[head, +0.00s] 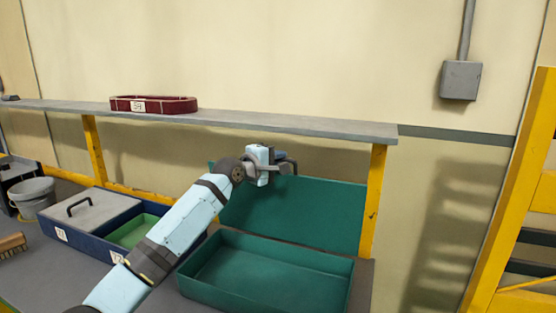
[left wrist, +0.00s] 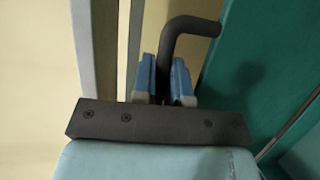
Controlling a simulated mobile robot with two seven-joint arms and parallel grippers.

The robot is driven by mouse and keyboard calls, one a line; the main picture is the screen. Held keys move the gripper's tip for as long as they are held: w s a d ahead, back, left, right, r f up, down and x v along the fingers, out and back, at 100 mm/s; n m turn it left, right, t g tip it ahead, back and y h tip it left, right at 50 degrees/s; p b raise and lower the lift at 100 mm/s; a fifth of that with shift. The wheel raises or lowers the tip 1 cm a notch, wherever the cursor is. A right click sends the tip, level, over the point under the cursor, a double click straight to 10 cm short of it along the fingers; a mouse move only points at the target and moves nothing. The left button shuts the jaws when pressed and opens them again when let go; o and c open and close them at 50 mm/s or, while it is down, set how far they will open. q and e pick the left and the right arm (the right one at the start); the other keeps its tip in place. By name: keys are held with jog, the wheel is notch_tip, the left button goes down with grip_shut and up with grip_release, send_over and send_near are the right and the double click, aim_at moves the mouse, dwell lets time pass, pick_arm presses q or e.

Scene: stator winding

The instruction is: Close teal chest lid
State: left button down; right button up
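The teal chest (head: 270,262) sits open on the bench at the lower right in the head view. Its lid (head: 310,212) stands up at the back, leaning near the shelf posts, and it also shows at the right of the left wrist view (left wrist: 260,55). A dark bent handle (left wrist: 190,24) sticks out from the lid. My right gripper is not in view.
A grey shelf (head: 300,125) on yellow posts runs above the lid, with a red tray (head: 155,104) on it. A blue box (head: 85,240) with a grey lid, a grey bucket (head: 34,197) and a brush (head: 12,243) are at left.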

pick_arm(q)
jog(key=s+a+f+m+t+h+b, duration=0.2)
jog(key=s+f+b, duration=0.1)
jog(key=s+b, duration=0.4)
jog(key=s+a+f+m+t+h+b, duration=0.1)
jog(key=s+a+f+t+h+b, duration=0.1)
jog(key=s+b, duration=0.6)
jog(key=shift+s+a+f+m+h, duration=0.15)
jog(key=shift+a+f+m+h, duration=0.35)
jog(key=shift+f, duration=0.7)
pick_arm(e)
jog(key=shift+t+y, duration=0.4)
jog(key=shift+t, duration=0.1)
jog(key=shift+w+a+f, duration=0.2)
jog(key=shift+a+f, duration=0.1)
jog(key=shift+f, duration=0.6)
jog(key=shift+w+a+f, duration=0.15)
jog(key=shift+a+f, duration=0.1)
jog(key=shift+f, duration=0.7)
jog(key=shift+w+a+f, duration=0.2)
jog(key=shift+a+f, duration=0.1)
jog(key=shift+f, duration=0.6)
pick_arm(q)
jog(key=c, duration=1.2)
grip_release()
jog(key=shift+o, duration=0.2)
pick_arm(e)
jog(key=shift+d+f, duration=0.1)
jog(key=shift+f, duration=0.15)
